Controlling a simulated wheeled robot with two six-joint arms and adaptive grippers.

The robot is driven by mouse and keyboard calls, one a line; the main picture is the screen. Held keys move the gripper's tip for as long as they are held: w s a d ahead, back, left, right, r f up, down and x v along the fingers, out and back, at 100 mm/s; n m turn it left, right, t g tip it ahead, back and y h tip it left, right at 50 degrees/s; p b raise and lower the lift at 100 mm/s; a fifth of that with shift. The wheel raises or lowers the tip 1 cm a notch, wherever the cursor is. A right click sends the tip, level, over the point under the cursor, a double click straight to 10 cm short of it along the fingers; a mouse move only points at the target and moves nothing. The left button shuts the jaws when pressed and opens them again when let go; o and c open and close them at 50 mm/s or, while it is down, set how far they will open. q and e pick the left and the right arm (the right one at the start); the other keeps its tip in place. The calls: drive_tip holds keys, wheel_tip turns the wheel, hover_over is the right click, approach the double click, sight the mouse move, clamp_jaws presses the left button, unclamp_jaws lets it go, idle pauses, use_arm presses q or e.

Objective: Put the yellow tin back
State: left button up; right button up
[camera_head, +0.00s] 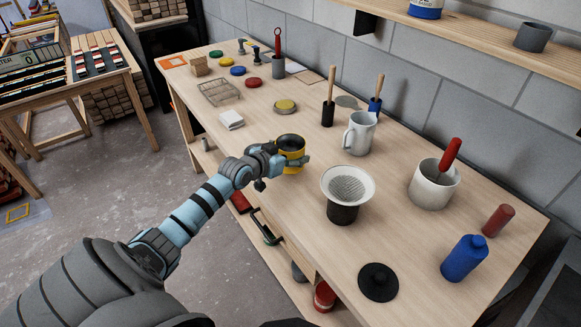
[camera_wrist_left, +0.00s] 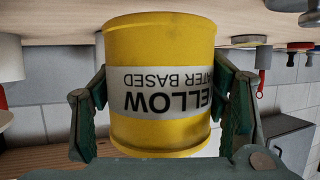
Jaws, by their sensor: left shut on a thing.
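The yellow tin (camera_head: 292,143) is open at the top, with a dark inside, and stands upright near the front edge of the workbench. My left gripper (camera_head: 284,161) is shut on it from the front left. In the left wrist view the tin (camera_wrist_left: 160,45) sits between the two fingers of the left gripper (camera_wrist_left: 165,105), its label upside down in the picture. I cannot tell whether its base touches the bench. A yellow lid-like disc (camera_head: 285,104) lies on a pale round base behind it. My right gripper is not in view.
The workbench (camera_head: 290,215) holds a white strainer on a dark cup (camera_head: 347,188), a white jug (camera_head: 359,133), a white pot (camera_head: 432,186), a blue bottle (camera_head: 464,258) and a black disc (camera_head: 378,281). White pads (camera_head: 231,120) and a wire basket (camera_head: 219,92) lie farther left.

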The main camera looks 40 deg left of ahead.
use_arm(q)
drive_tip(key=shift+s+f+b, duration=0.1)
drive_tip(key=shift+f+b, duration=0.45)
drive_tip(key=shift+f, duration=1.4)
drive_tip(key=o, duration=1.2)
drive_tip(key=shift+f, duration=0.2)
drive_tip(key=o, duration=0.4)
drive_tip(key=shift+r, duration=0.1)
